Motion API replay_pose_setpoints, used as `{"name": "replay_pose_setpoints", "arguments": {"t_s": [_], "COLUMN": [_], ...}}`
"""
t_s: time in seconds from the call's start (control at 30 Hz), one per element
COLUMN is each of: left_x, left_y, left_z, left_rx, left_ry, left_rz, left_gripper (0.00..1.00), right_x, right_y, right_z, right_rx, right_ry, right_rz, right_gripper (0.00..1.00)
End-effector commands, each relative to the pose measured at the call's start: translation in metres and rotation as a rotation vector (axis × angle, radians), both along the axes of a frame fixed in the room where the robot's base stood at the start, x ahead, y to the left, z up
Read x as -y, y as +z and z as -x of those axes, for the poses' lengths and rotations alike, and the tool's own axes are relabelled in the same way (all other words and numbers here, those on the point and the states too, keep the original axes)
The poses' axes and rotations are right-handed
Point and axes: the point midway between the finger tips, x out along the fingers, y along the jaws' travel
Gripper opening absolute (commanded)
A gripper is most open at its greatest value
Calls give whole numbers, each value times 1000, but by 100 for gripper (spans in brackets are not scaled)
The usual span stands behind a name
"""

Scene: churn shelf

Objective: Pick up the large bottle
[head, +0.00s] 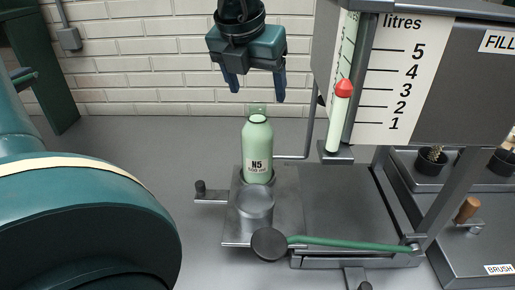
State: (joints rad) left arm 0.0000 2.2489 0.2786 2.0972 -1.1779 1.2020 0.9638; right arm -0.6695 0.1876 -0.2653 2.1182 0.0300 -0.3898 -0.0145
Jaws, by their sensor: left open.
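A pale green bottle (257,140) with a label reading N5 stands upright in a holder on the metal stand, near the middle of the head view. It is the only whole bottle I make out. My left gripper (255,86) hangs pointing down, above the bottle in the picture. Its two dark blue fingers are apart and nothing is between them. A gap shows between the fingertips and the bottle top. The bottle's base is hidden in its holder. My right gripper is not in view.
A grey tank with a litres scale (392,80) and a red-tipped level marker (343,90) stands close to the right. A green lever (345,243) crosses the front. Two potted items stand at the right.

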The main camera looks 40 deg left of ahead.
Motion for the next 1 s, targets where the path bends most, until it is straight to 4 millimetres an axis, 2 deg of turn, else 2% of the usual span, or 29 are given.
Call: {"name": "replay_pose_setpoints", "arguments": {"t_s": [0.1,0.33,0.6,0.87,1.0], "left_x": [-2,-6,-15,-15,-15], "left_y": [-14,-30,-65,-69,-69], "left_z": [-6,-10,-21,-23,-23], "left_rx": [-3,-3,-4,1,1], "left_ry": [1,0,0,-1,-1], "left_rz": [0,2,2,2,2], "left_gripper": [72,72,72,72,63], "right_x": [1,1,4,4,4], "right_y": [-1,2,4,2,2], "right_z": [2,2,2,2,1], "right_rx": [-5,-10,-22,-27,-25], "right_ry": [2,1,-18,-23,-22], "right_rz": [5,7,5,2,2], "right_gripper": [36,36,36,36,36]}}
